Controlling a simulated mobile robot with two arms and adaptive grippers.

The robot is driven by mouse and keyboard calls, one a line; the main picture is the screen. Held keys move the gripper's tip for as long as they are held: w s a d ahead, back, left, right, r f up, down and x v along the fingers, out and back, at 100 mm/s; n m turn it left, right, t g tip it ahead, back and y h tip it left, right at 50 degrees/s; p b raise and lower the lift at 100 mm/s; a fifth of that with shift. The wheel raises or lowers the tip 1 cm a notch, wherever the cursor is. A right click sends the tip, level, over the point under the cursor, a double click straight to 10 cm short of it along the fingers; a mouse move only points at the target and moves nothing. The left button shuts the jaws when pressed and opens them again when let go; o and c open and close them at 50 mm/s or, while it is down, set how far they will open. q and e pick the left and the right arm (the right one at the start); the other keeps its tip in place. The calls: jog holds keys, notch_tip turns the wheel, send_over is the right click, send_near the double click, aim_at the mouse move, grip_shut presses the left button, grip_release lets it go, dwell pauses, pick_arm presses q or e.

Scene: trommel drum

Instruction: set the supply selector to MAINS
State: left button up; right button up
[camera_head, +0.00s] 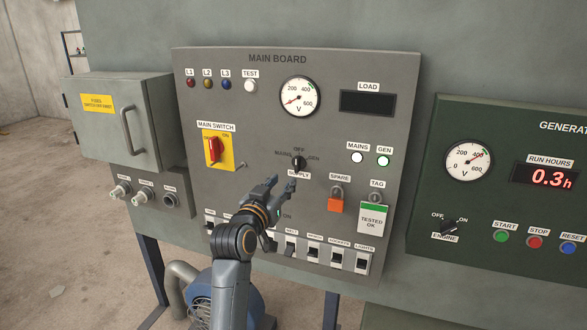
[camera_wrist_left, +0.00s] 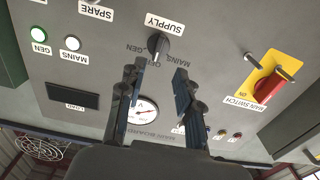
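The supply selector (camera_head: 299,163) is a small black knob on the grey main board, with MAINS at its left, OFF above and GEN at its right. Its handle looks roughly upright, toward OFF; its exact pointer is too small to be sure. My left gripper (camera_head: 283,184) is just below and left of it, in front of the SUPPLY label. In the upside-down left wrist view the knob (camera_wrist_left: 160,48) shows beyond the gap between the two spread fingers (camera_wrist_left: 159,72). The gripper is open and empty, apart from the knob. My right gripper is not in view.
A yellow main switch plate (camera_head: 226,150) with a red handle and a small protruding peg is left of the selector. An orange padlock (camera_head: 336,203) and TESTED OK tag (camera_head: 373,219) hang at right. Breaker switches (camera_head: 338,257) line the board below. The GEN lamp (camera_head: 383,161) looks green.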

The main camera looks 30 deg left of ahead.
aim_at(296, 167)
pick_arm(q)
jog(key=p+x, duration=0.1)
jog(key=x, duration=0.8)
jog(key=shift+d, duration=0.15)
grip_shut()
